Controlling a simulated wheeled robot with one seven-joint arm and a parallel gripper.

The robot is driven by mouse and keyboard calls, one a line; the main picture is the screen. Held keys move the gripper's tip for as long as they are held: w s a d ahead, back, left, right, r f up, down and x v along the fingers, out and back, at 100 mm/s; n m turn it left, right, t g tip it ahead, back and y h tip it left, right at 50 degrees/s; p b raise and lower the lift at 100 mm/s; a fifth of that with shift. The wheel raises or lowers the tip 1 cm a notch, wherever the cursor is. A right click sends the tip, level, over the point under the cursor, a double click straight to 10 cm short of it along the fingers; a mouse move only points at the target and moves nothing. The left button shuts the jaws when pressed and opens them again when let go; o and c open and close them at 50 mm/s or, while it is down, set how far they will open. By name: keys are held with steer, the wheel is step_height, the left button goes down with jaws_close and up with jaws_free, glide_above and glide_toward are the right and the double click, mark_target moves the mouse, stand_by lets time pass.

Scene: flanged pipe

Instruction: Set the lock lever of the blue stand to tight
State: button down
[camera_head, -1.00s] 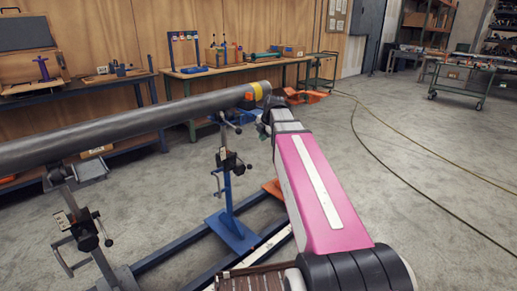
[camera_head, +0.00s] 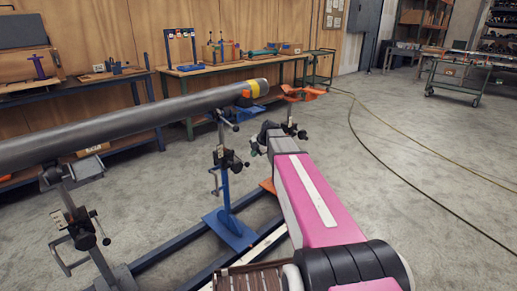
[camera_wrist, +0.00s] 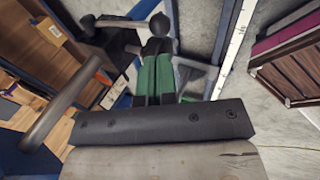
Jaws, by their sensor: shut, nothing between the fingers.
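The blue stand (camera_head: 226,188) stands upright in the head view, under the pipe (camera_head: 130,118) near its yellow and orange end. Its black clamp block (camera_head: 226,158) has a short lever with a dark knob (camera_head: 245,164) pointing right. My gripper (camera_head: 255,148) is just to the right of and above that knob. In the wrist view my gripper's green fingers (camera_wrist: 154,78) are together, with nothing between them. A black round knob (camera_wrist: 160,23) shows just past the fingertips; I cannot tell whether they touch. The fingers and palm hide part of the stand there.
A grey stand (camera_head: 85,230) holds the pipe at left. An orange stand top (camera_head: 300,93) is behind my arm. Blue floor rails (camera_head: 165,250) run below.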

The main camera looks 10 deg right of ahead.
mark_target(248, 163)
steer(key=x, duration=0.6)
steer(key=shift+f, duration=0.1)
steer(key=shift+w+a+f, duration=0.1)
steer(key=shift+f, duration=1.35)
steer(key=shift+w+f, duration=0.1)
steer(key=shift+f, duration=1.35)
steer(key=shift+s, duration=0.1)
